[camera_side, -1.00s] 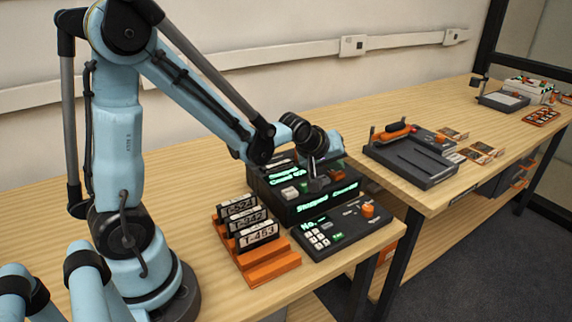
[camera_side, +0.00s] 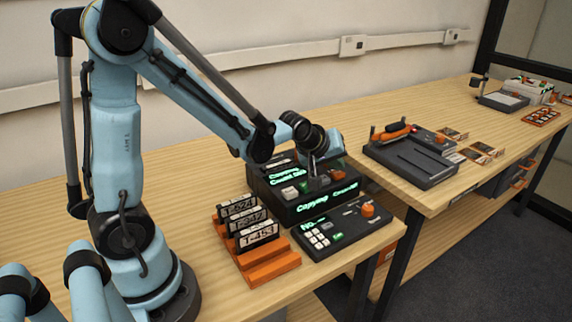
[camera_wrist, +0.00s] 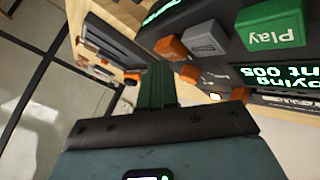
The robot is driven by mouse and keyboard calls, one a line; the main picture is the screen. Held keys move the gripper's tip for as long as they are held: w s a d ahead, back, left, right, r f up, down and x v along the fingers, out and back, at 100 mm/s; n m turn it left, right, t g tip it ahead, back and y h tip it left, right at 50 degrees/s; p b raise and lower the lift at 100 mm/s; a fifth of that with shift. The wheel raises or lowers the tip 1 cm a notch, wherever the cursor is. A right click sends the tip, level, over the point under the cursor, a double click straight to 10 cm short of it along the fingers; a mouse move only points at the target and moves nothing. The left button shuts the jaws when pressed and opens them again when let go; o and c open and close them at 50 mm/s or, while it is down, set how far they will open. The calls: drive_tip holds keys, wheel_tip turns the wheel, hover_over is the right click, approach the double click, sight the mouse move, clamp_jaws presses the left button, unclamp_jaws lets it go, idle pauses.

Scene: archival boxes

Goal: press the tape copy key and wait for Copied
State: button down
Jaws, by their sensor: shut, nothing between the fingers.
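The dark tape machine (camera_side: 283,212) stands on the near bench. Its green front display (camera_side: 327,204) appears to read "Copying Count" with small digits. In the wrist view the display (camera_wrist: 265,76) is partly cut off and shows "...ying ...nt 005". A green Play key (camera_wrist: 272,28) and a grey key (camera_wrist: 204,39) show there; which key is the copy key I cannot tell. My gripper (camera_side: 314,182) is shut and empty, low over the machine's key deck. Its fingers (camera_wrist: 157,84) show in the wrist view; whether the tips touch a key is hidden.
An orange rack (camera_side: 268,270) with labelled tapes (camera_side: 258,236) stands left of the machine. A keypad unit (camera_side: 343,230) with an orange knob lies in front. Another dark device (camera_side: 411,160) sits on the right bench.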

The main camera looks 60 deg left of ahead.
sight(334, 173)
drive_tip(key=shift+r, duration=0.45)
drive_tip(key=shift+r, duration=2.5)
idle(2.0)
drive_tip(key=s+d+m+g+h, duration=0.1)
drive_tip(key=s+d+m, duration=0.2)
drive_tip(key=s+m, duration=0.2)
drive_tip(key=s+d+f+m+g, duration=0.1)
drive_tip(key=s+d+m, duration=0.3)
drive_tip(key=s, duration=0.7)
drive_tip(key=shift+s+m+h, duration=0.3)
drive_tip(key=shift+m+h, duration=0.1)
drive_tip(key=shift+m, duration=0.8)
drive_tip(key=shift+d, duration=0.1)
